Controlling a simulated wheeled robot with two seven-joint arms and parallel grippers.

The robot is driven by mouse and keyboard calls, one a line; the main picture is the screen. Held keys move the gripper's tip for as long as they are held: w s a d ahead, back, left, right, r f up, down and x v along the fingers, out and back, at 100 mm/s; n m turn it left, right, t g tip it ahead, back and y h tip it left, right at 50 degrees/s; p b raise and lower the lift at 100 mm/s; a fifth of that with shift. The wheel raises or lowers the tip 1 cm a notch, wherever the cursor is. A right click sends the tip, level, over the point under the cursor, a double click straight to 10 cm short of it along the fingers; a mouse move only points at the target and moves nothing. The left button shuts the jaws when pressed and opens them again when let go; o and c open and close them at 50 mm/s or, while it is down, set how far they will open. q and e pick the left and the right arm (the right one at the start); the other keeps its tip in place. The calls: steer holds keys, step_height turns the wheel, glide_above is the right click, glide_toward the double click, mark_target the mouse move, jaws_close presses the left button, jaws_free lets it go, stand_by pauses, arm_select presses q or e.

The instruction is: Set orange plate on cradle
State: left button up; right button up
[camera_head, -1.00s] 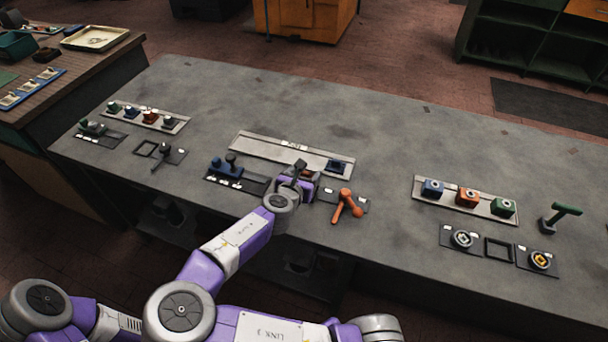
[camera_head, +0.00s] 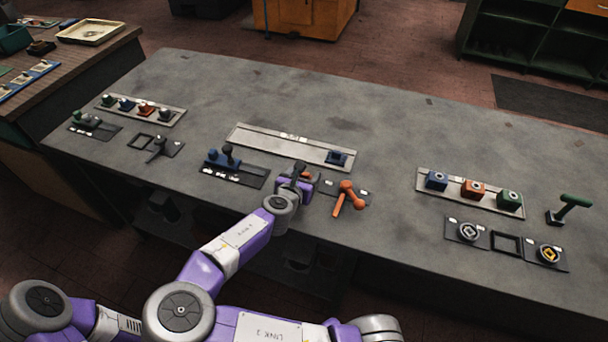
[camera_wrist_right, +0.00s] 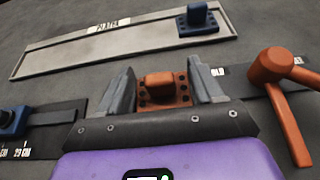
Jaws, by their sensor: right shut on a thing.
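The orange plate (camera_wrist_right: 178,98) shows in the right wrist view, a small drilled block with a raised grip. My right gripper (camera_wrist_right: 157,84) is shut on it, with one grey finger on each side. In the head view my right gripper (camera_head: 299,174) is low over the bench between two dark strips and mostly hides the plate. I cannot tell whether the plate touches anything below. No cradle is clearly identifiable; the spot under the gripper is hidden. My left gripper is out of view.
A long pale tray (camera_head: 265,139) behind the gripper holds a blue plate (camera_head: 336,158). An orange lever (camera_head: 348,196) stands close on the right. A blue device (camera_head: 220,159) sits on the dark strip at left. Coloured blocks (camera_head: 473,188) stand farther right. The bench's back (camera_head: 330,100) is clear.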

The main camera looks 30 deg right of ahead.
steer(key=shift+f, duration=0.35)
stand_by(0.3)
steer(key=o, duration=1.2)
steer(key=shift+o, duration=0.4)
steer(key=shift+s+a+r, duration=0.1)
steer(key=shift+s+a, duration=0.1)
steer(key=shift+a, duration=0.1)
steer(key=p+v, duration=0.2)
steer(key=v, duration=0.5)
steer(key=shift+d+r+p, duration=0.1)
steer(key=shift+p, duration=0.2)
